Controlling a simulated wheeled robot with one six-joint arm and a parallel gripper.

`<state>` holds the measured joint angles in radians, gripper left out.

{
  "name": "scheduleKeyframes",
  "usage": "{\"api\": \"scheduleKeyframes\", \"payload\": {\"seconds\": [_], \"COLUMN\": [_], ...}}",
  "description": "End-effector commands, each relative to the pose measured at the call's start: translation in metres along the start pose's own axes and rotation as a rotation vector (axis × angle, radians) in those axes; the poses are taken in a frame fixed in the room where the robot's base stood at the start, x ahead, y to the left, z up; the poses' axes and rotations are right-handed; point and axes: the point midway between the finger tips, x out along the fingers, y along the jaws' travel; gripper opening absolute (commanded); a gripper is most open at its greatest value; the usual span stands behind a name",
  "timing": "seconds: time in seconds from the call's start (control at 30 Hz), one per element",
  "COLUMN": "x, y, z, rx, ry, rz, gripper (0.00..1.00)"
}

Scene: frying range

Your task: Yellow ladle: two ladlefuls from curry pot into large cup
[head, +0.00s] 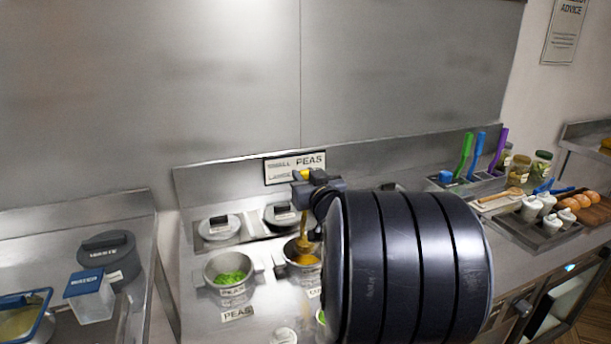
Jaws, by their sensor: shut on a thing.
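My gripper (306,184) is shut on the yellow ladle (303,232) by its upper end. The ladle hangs down, and its lower end is at the curry pot (287,254), over or in the orange-brown curry. I cannot tell whether its bowl is under the surface or what it holds. My arm hides the right side of the pot and part of its label. A small white round item (284,335) shows at the bottom edge, cut off; I cannot tell whether it is the large cup.
The peas pot (231,286) stands left of the curry pot. Lidded pots (219,229) sit behind. A sign (295,167) is on the back ledge. Colored utensils, jars and a cup tray (541,237) stand at right. A blue-lidded tub (92,300) is at left.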

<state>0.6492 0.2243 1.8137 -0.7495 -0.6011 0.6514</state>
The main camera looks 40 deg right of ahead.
Motion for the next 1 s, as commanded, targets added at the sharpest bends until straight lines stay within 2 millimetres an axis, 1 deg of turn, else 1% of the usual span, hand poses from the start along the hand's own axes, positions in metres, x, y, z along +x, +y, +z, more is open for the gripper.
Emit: {"api": "scheduleKeyframes", "payload": {"seconds": [0.03,0.6,0.7,0.8,1.0], "x": [0.0,0.0,0.0,0.0,0.0], "y": [0.0,0.0,0.0,0.0,0.0], "z": [0.014,0.093,0.102,0.107,0.107], "rx": [0.001,0.002,0.001,0.001,0.0], "ry": [0.0,0.0,0.0,0.0,0.0], "rz": [0.0,0.0,0.0,0.0,0.0], "gripper": [0.02,0.02,0.02,0.02,0.02]}}
